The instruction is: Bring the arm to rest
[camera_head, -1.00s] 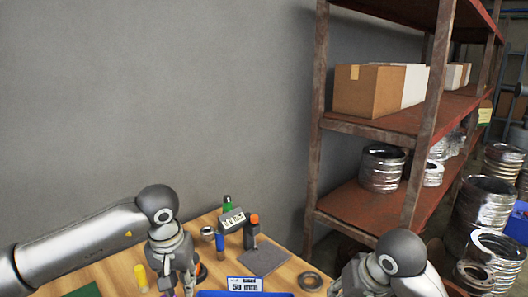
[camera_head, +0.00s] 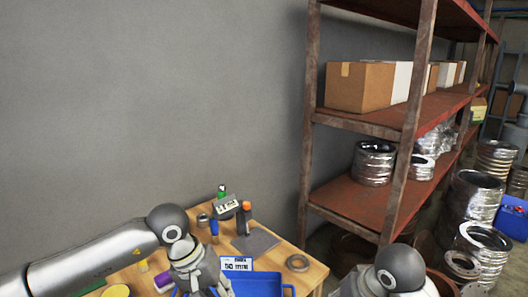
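My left arm comes in from the left over the wooden table, and its gripper (camera_head: 212,288) points down at the left side of a blue tray (camera_head: 288,290). The bottom edge of the picture cuts it off, so its fingers and any grip are unclear. My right arm stands at the lower right, to the right of the table. Its gripper (camera_head: 350,288) is partly at the bottom edge, with its fingertips out of sight.
A rusty shelf (camera_head: 350,200) with boxes (camera_head: 358,87) stands right. Metal drums (camera_head: 478,200) stand beyond.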

